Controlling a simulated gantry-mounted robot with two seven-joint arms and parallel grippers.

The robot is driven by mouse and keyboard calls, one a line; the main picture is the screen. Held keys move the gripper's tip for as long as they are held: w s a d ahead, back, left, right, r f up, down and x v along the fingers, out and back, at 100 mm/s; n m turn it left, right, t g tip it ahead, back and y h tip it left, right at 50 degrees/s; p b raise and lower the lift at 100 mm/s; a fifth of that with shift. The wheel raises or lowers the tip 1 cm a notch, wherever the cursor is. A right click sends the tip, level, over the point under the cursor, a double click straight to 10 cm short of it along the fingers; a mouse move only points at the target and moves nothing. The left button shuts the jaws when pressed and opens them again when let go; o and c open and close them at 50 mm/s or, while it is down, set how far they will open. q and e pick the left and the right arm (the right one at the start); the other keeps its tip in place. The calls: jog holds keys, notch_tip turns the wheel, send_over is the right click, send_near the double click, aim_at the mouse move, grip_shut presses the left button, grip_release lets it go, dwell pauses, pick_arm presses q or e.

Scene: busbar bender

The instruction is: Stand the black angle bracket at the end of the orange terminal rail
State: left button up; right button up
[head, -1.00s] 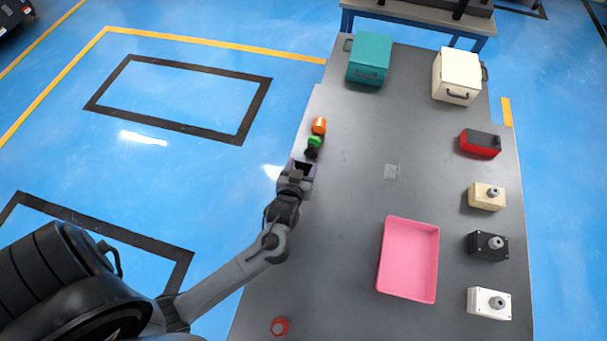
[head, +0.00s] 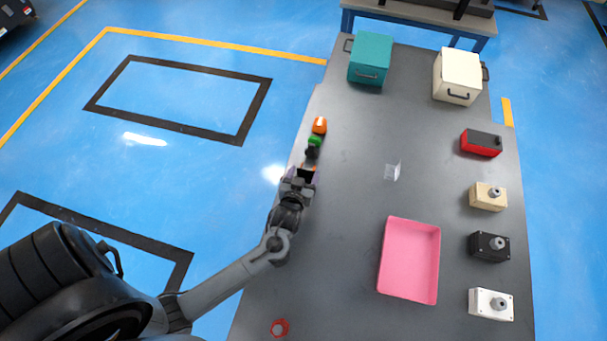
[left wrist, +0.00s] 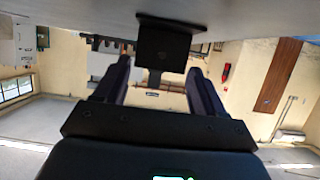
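The black angle bracket (head: 312,153) stands near the left edge of the grey table, touching or close to a green piece (head: 314,141). An orange piece (head: 320,125), probably the terminal rail, lies beyond the green one in the same line. My left gripper (head: 304,173) is just on the near side of the bracket. In the left wrist view the bracket (left wrist: 165,47) shows as a dark plate ahead, between the parted fingers, with gaps on both sides. A small orange patch shows at the fingers; I cannot tell what it is. My right gripper is not in view.
A pink tray (head: 409,260) and a clear angled piece (head: 392,171) lie on the table. Teal (head: 370,60) and cream (head: 458,76) boxes stand at the back. A red box (head: 481,143) and several button boxes line the right. A red round item (head: 280,328) is at the front.

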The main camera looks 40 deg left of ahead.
pick_arm(q)
jog(key=shift+o, duration=1.4)
jog(key=shift+r, duration=0.1)
jog(key=shift+s+r, duration=0.1)
jog(key=p+v, duration=0.1)
jog(key=v, duration=0.9)
jog(key=shift+s+d, duration=0.15)
jog(key=s+d+r+m+g+h, duration=0.3)
jog(key=s+m+g+h, duration=0.3)
jog(key=s, duration=0.5)
jog(key=shift+s+d+r+m+g, duration=0.25)
jog(key=shift+r+m+g, duration=0.45)
jog(key=shift+g, duration=0.5)
